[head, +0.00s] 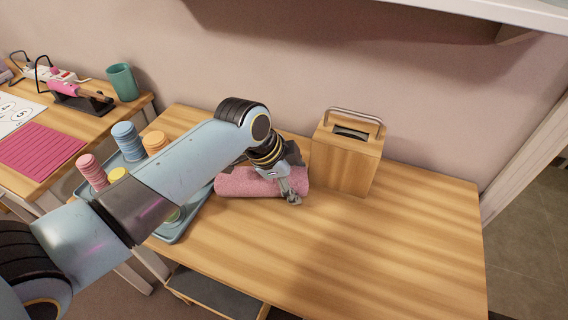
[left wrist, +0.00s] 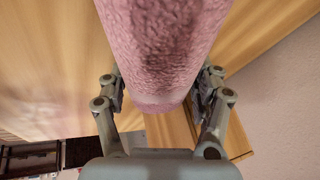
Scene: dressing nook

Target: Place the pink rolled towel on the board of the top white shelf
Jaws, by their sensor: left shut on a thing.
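The pink rolled towel (head: 238,184) lies on the wooden table, or just above it, in the middle of the head view; I cannot tell whether it still touches the table. My left gripper (head: 291,188) is shut on it near its right end, and the arm hides part of the towel. In the left wrist view the towel (left wrist: 160,50) fills the upper middle, between the two fingers of the left gripper (left wrist: 162,92). The white shelf (head: 500,12) shows only as a lower edge with a bracket at the top right. My right gripper is not in view.
A wooden box with a metal handle (head: 345,158) stands close right of the towel. A blue tray (head: 172,236) with several coloured stacks (head: 126,141) is at left, partly behind my arm. The table's front right (head: 400,245) is clear. A teal mug (head: 123,82) stands on the left table.

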